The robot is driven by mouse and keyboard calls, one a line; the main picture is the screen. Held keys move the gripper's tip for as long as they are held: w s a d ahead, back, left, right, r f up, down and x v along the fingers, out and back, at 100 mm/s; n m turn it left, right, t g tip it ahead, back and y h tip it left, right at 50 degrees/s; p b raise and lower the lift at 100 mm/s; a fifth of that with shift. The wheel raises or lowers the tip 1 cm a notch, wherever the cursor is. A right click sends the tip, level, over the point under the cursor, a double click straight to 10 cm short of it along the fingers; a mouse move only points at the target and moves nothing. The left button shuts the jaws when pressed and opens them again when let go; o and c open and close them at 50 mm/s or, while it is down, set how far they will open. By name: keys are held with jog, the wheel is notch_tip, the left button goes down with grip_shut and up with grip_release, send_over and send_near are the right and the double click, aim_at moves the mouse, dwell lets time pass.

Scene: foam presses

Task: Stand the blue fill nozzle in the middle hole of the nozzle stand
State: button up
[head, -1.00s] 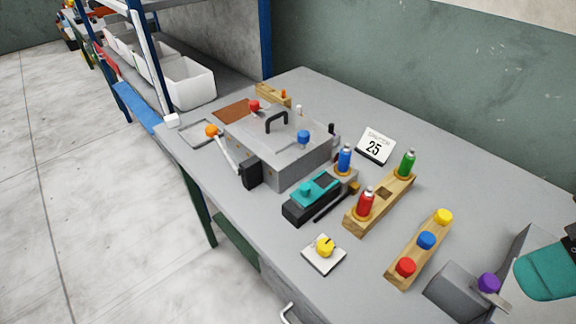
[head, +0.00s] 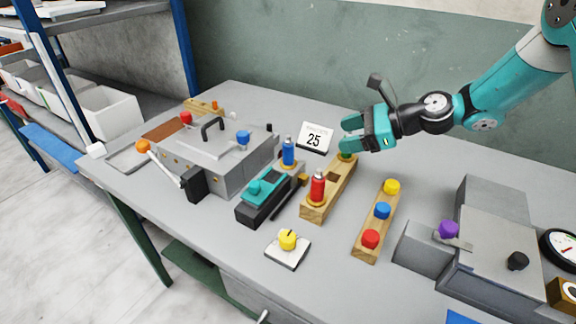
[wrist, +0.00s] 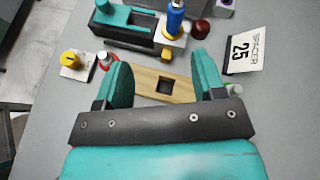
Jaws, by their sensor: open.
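The blue fill nozzle (head: 288,152) stands upright in a small grey holder beside the teal-and-black device; it also shows at the top of the wrist view (wrist: 175,20). The wooden nozzle stand (head: 314,213) holds the red nozzle (head: 317,187) at its near end and the green nozzle (head: 345,155) at its far end, mostly hidden behind my gripper. Its square middle hole is empty (wrist: 168,86). My gripper (head: 349,134) is open and empty above the stand's far part. In the wrist view, its fingers (wrist: 162,64) spread to either side of the middle hole.
The "SPACER 25" card (head: 315,138) stands behind the stand. The teal-and-black device (head: 262,197) and grey press (head: 225,160) lie left. A wooden strip with coloured knobs (head: 367,252) and a yellow knob plate (head: 287,250) are nearer. A grey machine (head: 490,220) stands right.

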notch_tip(320, 180, down, 2)
jog(key=w+d+m, duration=0.1)
jog(key=w+m, duration=0.1)
jog(key=m, duration=0.1)
jog(key=p, duration=0.3)
send_near(288, 148)
jog(key=shift+t, duration=0.4)
jog(key=w+a+f, duration=0.1)
jog(key=a, duration=0.1)
jog(key=w+a+f, duration=0.1)
jog(key=f, duration=0.1)
jog(key=shift+w+a+f, duration=0.2)
jog(key=shift+w+a, duration=0.15)
jog(key=shift+p+x, duration=0.9)
jog(key=shift+x, duration=1.85)
grip_shut()
